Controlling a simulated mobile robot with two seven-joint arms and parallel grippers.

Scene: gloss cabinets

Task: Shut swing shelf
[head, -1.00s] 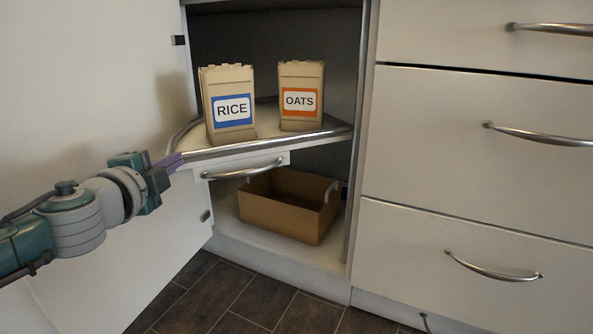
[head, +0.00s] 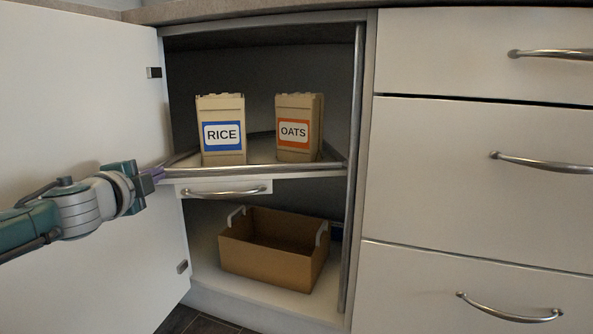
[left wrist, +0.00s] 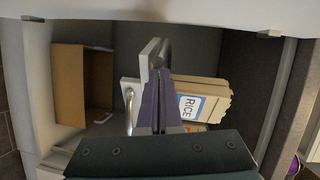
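The swing shelf (head: 262,170) is a pale board with a metal rail, inside the open corner cabinet. Its left end reaches the cabinet opening near the open door. A small front panel with a curved handle (head: 226,192) hangs below it. A RICE box (head: 221,153) and an OATS box (head: 293,148) stand upright on it. My left gripper (head: 158,173) is at the shelf's left front end. In the left wrist view its purple fingers (left wrist: 160,82) are together, in front of the shelf's end (left wrist: 152,60); I cannot tell whether they touch it. My right gripper is not in view.
The cabinet door (head: 90,120) stands open at left, behind my left arm. A brown bin (head: 262,258) with two handles sits on the cabinet floor under the shelf. Drawers with bar handles (head: 545,162) fill the right side. A countertop edge (head: 250,10) runs above.

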